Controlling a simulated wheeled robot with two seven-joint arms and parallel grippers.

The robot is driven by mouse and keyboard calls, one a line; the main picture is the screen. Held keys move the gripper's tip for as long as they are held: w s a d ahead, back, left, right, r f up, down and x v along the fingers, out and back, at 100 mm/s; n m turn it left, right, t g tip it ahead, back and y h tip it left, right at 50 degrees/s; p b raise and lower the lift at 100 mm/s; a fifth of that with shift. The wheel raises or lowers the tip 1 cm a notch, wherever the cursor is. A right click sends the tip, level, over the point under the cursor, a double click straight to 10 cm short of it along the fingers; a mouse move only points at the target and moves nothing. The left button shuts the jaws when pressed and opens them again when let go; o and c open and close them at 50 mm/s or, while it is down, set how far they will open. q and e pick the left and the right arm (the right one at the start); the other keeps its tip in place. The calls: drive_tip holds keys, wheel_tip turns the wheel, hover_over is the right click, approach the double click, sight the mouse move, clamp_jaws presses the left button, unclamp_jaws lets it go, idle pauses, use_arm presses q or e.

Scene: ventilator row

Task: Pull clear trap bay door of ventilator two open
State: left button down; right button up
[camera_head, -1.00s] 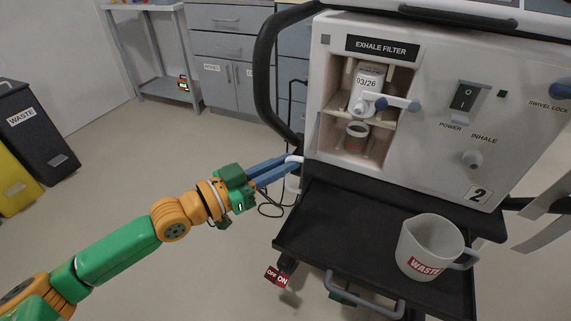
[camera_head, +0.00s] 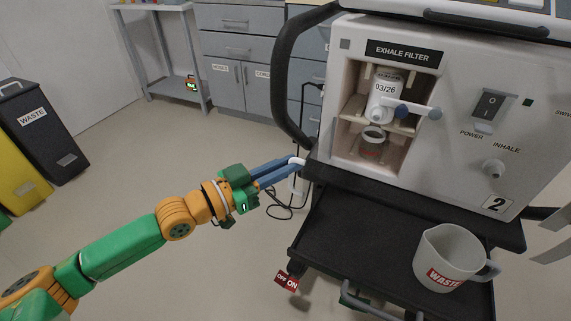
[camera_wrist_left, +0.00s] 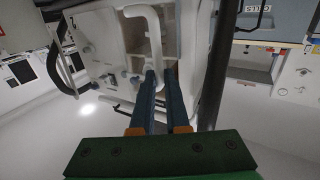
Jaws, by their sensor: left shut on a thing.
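Ventilator two (camera_head: 470,70) is a white housing marked "2" with an open-fronted bay (camera_head: 345,150) on its left side. A white bow-shaped handle (camera_head: 299,161) stands out left of the bay's lower corner. It also shows large in the left wrist view (camera_wrist_left: 155,22). The clear door panel itself is hard to make out. My left gripper (camera_head: 291,166) is shut on this handle; its blue fingers (camera_wrist_left: 160,76) meet the handle's lower part in the wrist view.
In the bay are a filter (camera_head: 383,98) dated 03/26 and a small cup-like trap (camera_head: 372,140). A "WASTE" jug (camera_head: 447,255) stands on the black shelf (camera_head: 345,225). A black curved rail (camera_head: 285,85) rises beside the ventilator.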

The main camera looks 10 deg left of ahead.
use_arm(q)
drive_tip(key=c, duration=0.9)
unclamp_jaws()
drive_tip(key=shift+w+f, duration=0.1)
drive_tip(key=shift+f, duration=0.1)
use_arm(e)
drive_tip(key=shift+a, duration=0.1)
use_arm(q)
drive_tip(key=shift+p+v, duration=0.7)
drive_tip(key=shift+v, duration=2.9)
use_arm(e)
drive_tip(key=shift+s+d+r, duration=0.15)
drive_tip(key=shift+s+d, duration=0.3)
drive_tip(key=shift+s, duration=0.1)
